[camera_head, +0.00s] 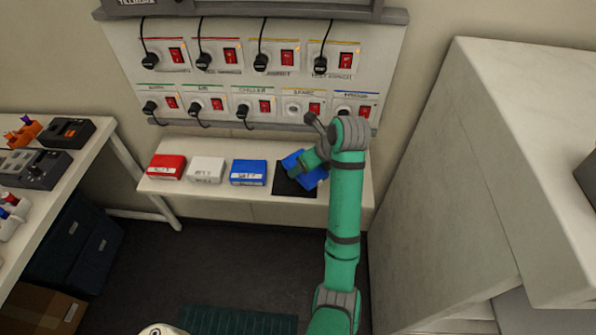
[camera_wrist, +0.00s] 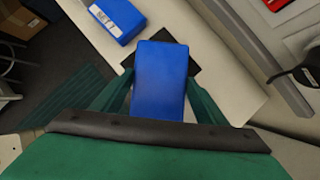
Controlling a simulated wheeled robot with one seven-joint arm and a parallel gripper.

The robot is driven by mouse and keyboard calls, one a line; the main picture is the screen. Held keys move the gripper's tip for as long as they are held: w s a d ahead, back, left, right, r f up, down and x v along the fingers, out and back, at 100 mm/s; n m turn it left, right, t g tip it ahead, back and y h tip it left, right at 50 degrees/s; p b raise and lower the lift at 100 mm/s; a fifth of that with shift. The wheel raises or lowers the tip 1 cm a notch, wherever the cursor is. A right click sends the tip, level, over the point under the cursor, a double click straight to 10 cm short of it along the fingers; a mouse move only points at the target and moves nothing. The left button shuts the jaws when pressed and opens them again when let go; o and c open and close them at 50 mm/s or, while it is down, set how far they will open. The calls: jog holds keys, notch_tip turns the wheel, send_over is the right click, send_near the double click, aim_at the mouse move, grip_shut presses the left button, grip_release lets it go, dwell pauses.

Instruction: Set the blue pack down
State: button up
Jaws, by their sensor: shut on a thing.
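A blue pack (camera_head: 311,174) is held between the two fingers of my gripper (camera_head: 305,168), above the right part of a white shelf (camera_head: 225,200). In the wrist view the blue pack (camera_wrist: 160,80) fills the space between my green fingers (camera_wrist: 158,95). A black mat (camera_head: 284,186) lies on the shelf, partly hidden by the pack and gripper; its corners also show in the wrist view (camera_wrist: 190,66). The pack looks tilted in the head view. I cannot tell exactly how high it is above the mat.
A second blue pack (camera_head: 249,173), a white pack (camera_head: 206,169) and a red pack (camera_head: 167,167) stand in a row left of the mat. A wall panel (camera_head: 270,80) with plugs and red switches is behind. A large white cabinet (camera_head: 480,180) is at right.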

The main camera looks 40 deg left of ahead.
jog(key=shift+a+f, duration=0.25)
jog(key=shift+a, duration=0.35)
jog(key=shift+w+a+f, duration=0.15)
jog(key=shift+w, duration=0.1)
jog(key=shift+x, duration=0.8)
jog(key=shift+w+x, duration=0.2)
jog(key=shift+x, duration=0.95)
jog(key=shift+w+x, duration=0.2)
jog(key=shift+x, duration=1)
jog(key=shift+w+a+f, duration=0.1)
jog(key=shift+a+f, duration=0.05)
jog(key=shift+f, duration=0.6)
jog(key=shift+a+f, duration=0.15)
jog(key=shift+f, duration=0.6)
jog(key=shift+f, duration=0.1)
jog(key=o, duration=1.3)
